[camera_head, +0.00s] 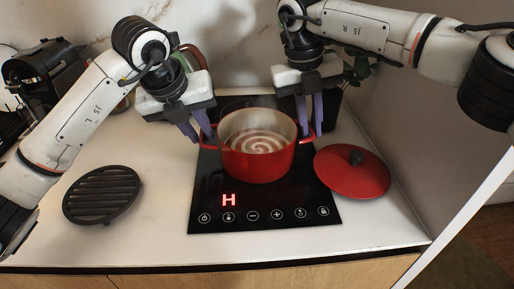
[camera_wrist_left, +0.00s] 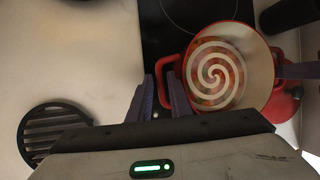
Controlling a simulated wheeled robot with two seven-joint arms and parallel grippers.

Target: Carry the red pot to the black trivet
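The red pot (camera_head: 258,165) stands upright on the black cooktop, uncovered, with a pale swirl inside; it also shows in the left wrist view (camera_wrist_left: 258,93). The black round slatted trivet (camera_head: 101,194) lies on the counter left of the cooktop, and in the left wrist view (camera_wrist_left: 52,133). My left gripper (camera_head: 203,137) is open at the pot's left handle, its fingers apart with the handle (camera_wrist_left: 163,84) between or just beyond them. My right gripper (camera_head: 312,136) is at the right handle, its fingers apart, one on each side of it.
A red lid (camera_head: 352,172) with a black knob lies right of the pot, partly over the cooktop (camera_head: 265,200), which shows a red H. A black appliance (camera_head: 45,75) stands at the back left. The counter between trivet and cooktop is clear.

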